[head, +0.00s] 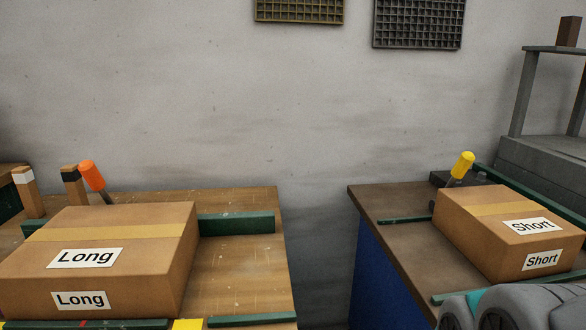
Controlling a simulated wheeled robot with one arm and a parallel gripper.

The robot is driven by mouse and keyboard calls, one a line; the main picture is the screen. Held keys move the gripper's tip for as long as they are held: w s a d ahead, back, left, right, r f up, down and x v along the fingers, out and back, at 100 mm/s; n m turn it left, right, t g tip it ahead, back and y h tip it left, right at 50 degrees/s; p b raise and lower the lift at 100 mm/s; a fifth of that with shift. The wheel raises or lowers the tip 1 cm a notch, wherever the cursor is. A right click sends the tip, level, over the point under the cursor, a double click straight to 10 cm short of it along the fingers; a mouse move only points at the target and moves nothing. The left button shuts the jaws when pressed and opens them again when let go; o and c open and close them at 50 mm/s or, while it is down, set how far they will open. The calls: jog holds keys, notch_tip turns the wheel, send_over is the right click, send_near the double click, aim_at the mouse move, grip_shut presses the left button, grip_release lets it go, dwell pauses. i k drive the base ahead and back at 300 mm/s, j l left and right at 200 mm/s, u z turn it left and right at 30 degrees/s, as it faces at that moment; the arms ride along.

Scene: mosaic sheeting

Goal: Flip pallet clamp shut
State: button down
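Two clamp-like levers show in the head view. One has an orange grip (92,175) on a dark stem and leans up and left behind the box marked "Long" (150,240). The other has a yellow grip (462,165) on a dark stem and leans up and right behind the box marked "Short" (480,212). The boxes hide much of both clamp bases. I cannot tell which one is the pallet clamp. Grey rounded links of my arm show at the bottom right, in front of the "Short" box; my gripper itself is not in view.
The left wooden bench (245,270) and right brown-topped bench (390,215) carry green rails (236,223). A gap separates the benches. Wooden blocks (25,190) stand at far left. A grey shelf (550,50) stands right; dark grids (418,22) hang on the wall.

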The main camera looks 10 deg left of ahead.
aim_at(87, 167)
jog(key=u, duration=1.65)
jog(key=i+j+z, duration=0.1)
jog(key=j+z, duration=0.45)
jog(key=j, duration=0.25)
